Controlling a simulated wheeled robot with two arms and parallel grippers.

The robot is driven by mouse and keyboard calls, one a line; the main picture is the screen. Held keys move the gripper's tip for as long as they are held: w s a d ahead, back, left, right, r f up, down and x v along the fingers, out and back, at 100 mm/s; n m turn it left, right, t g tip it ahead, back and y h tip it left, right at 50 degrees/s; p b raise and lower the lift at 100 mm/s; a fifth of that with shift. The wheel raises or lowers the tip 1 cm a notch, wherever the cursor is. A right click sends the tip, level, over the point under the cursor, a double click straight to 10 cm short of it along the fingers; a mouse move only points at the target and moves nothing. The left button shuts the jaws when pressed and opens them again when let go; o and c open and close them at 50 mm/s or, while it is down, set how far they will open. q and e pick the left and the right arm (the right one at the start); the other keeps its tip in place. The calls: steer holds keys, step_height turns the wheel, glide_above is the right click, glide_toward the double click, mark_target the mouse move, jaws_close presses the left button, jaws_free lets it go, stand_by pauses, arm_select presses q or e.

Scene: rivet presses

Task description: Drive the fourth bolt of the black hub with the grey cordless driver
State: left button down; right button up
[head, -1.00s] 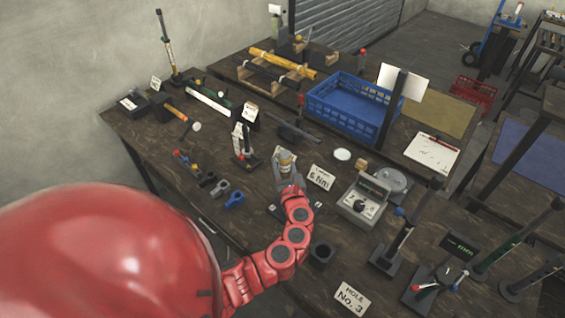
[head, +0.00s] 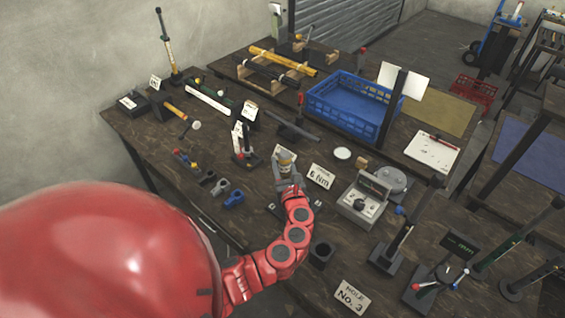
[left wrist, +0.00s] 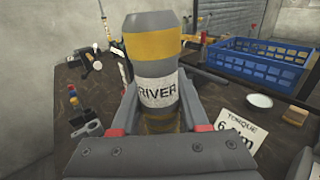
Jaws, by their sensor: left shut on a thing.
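The cordless driver (head: 286,163) stands roughly upright in my left gripper (head: 289,184), over the dark workbench. In the left wrist view the driver (left wrist: 152,60) is grey with a yellow band and a white label reading "RIVER". The left gripper's jaws (left wrist: 160,122) are shut around its lower body. The driver's tip is hidden behind the gripper in both views. I cannot pick out the black hub or its bolts for certain. A dark round ring (head: 320,254) sits on the bench just right of my left forearm. My right gripper is not in view.
A "6 Nm" torque card (head: 321,177) stands close right of the gripper. A grey dial box (head: 363,196) stands farther right. A "No. 3" card (head: 351,297) is at the front. Blue and grey clamps (head: 233,198) lie to the left. A blue crate (head: 345,112) is behind.

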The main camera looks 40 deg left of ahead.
arm_select(q)
steer(key=shift+f+b, duration=0.4)
steer(key=shift+f, duration=0.45)
stand_by(1.1)
steer(key=shift+p, duration=0.35)
stand_by(0.9)
step_height(320, 180, up, 5)
steer(key=p, duration=0.4)
steer(key=shift+r, duration=0.2)
steer(key=shift+f, duration=0.1)
stand_by(0.4)
